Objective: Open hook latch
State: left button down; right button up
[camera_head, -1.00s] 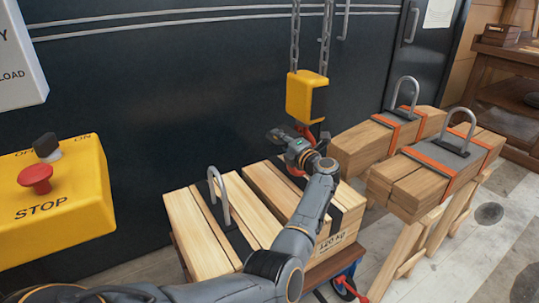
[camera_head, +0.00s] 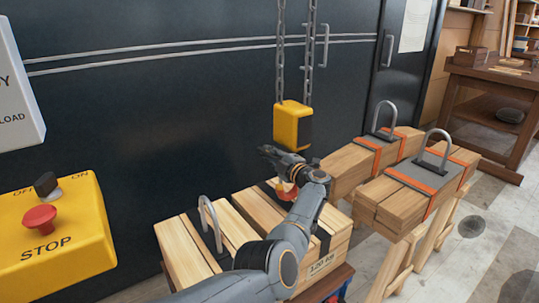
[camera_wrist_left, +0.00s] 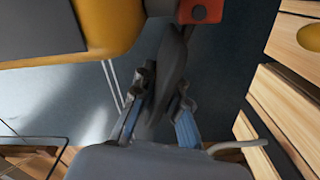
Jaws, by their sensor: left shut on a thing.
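The yellow hoist block (camera_head: 293,125) hangs on two chains (camera_head: 295,50). Just below it is my left gripper (camera_wrist_left: 166,86), partly hidden by its own wrist in the head view. In the left wrist view the red hook part (camera_wrist_left: 200,11) shows at the top, beside the yellow block (camera_wrist_left: 110,35). A dark grey tongue, the hook latch (camera_wrist_left: 170,65), reaches down from there between my two fingers. My left gripper is shut on this latch. In the head view a bit of the red hook (camera_head: 285,188) shows below the gripper. My right gripper is not in view.
Strapped timber loads with metal loops stand below (camera_head: 185,255) and on trestles at right (camera_head: 400,205). A yellow STOP box (camera_head: 60,255) is at left. A dark wall with doors (camera_head: 150,110) stands behind. A wooden bench (camera_head: 490,115) is at far right.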

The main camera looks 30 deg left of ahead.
aim_at(278, 159)
pick_arm(q)
jog(key=shift+a+r, duration=0.1)
jog(key=shift+r, duration=0.2)
jog(key=c, duration=1.5)
grip_release()
jog(key=shift+o, duration=0.2)
jog(key=shift+s, duration=0.1)
jog(key=shift+f, duration=0.15)
jog(key=shift+v, duration=3.8)
